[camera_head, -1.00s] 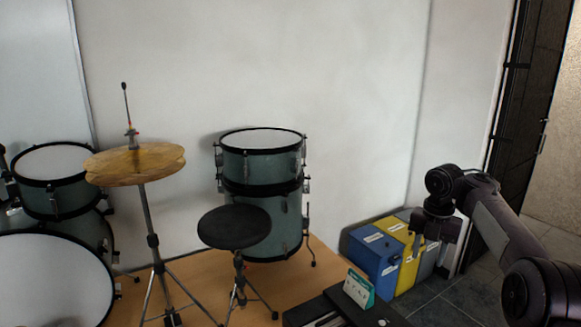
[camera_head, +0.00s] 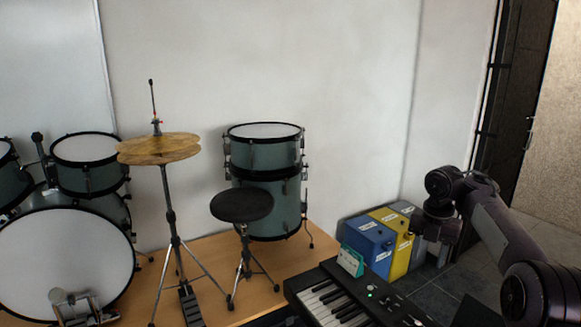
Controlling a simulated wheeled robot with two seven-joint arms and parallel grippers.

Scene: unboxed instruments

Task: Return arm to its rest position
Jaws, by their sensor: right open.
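My right arm comes in from the right edge, bent, with its gripper (camera_head: 432,243) hanging down in front of the bins at the right. The jaws are open and nothing shows between them. The fingers are small and dark against the grey bin. My left gripper is not in the view.
Blue (camera_head: 366,240) and yellow (camera_head: 401,262) bins stand behind. A stool (camera_head: 241,206), a cymbal stand (camera_head: 158,149) and drums (camera_head: 265,150) fill the wooden platform (camera_head: 213,257).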

